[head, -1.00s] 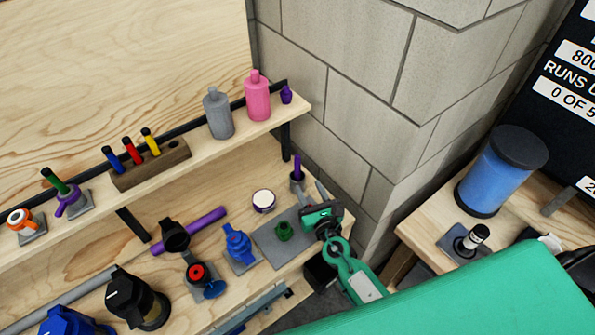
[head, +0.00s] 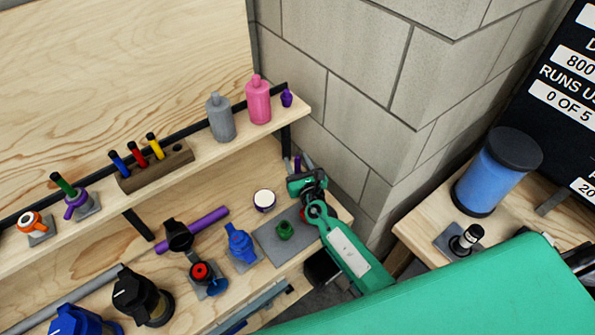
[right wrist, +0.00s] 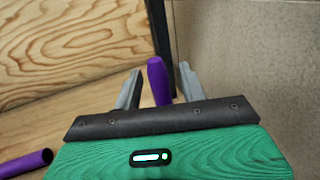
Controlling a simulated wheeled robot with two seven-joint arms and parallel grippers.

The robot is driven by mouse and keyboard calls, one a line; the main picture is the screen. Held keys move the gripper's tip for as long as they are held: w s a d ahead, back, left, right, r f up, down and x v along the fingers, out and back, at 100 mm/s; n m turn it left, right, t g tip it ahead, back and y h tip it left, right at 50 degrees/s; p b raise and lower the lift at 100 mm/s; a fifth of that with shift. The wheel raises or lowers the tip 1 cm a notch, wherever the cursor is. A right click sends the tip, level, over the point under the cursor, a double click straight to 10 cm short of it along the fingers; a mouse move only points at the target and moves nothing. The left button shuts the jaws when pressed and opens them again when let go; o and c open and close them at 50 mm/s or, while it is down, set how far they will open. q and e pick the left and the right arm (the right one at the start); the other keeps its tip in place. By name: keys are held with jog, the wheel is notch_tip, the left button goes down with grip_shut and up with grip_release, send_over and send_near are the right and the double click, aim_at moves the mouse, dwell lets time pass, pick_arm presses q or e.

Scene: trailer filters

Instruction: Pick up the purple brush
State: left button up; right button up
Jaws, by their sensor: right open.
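The purple brush (head: 297,163) stands upright at the back right of the lower bench, near the block wall; only a bit of its handle shows behind my right gripper. In the right wrist view its purple handle (right wrist: 158,82) rises between the two grey fingers. My right gripper (right wrist: 159,74) is open, with a finger on each side of the handle and gaps showing. In the head view the right gripper (head: 298,166) hides the brush's lower part and holder. My left gripper is not in view.
The upper shelf with a pink bottle (head: 257,102), a grey bottle (head: 220,118) and a small purple piece (head: 287,98) overhangs the bench. A white-topped jar (head: 264,200), a green part (head: 285,230) and a purple tube (head: 190,231) lie left of the gripper. The block wall (head: 345,130) is close right.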

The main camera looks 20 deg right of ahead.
jog(key=shift+c, duration=0.4)
grip_shut()
jog(key=shift+w+d+r, duration=0.1)
